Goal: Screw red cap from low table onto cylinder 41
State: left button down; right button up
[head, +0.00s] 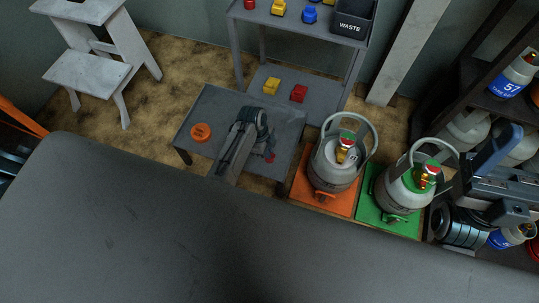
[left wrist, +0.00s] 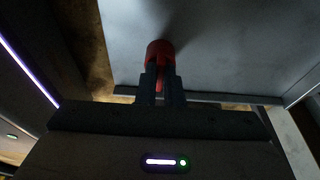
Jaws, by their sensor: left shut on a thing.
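My left gripper (head: 268,154) is low over the grey low table (head: 290,118), shut on a red cap (left wrist: 160,52). In the left wrist view the cap sits between the two fingertips, against the pale table surface; whether it touches the table is unclear. Two grey gas cylinders stand upright to the right: one (head: 331,170) on an orange scale, one (head: 395,190) on a green scale. Both have ring handles and brass valves with red on top. No number 41 is readable. My right arm is at the right edge; its fingertips are unclear.
An orange disc (head: 201,132) lies on the low table. Behind it stands a grey shelf table (head: 300,78) with yellow and red pieces and a WASTE bin (head: 352,18). A white step stool (head: 90,72) is at left.

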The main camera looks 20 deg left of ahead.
pick_arm(q)
jog(key=shift+d+p+v, duration=0.25)
jog(key=shift+p+v, duration=0.7)
jog(key=shift+p, duration=0.25)
jog(key=shift+d+p+v, duration=0.2)
jog(key=shift+p+v, duration=0.8)
jog(key=shift+p, duration=0.2)
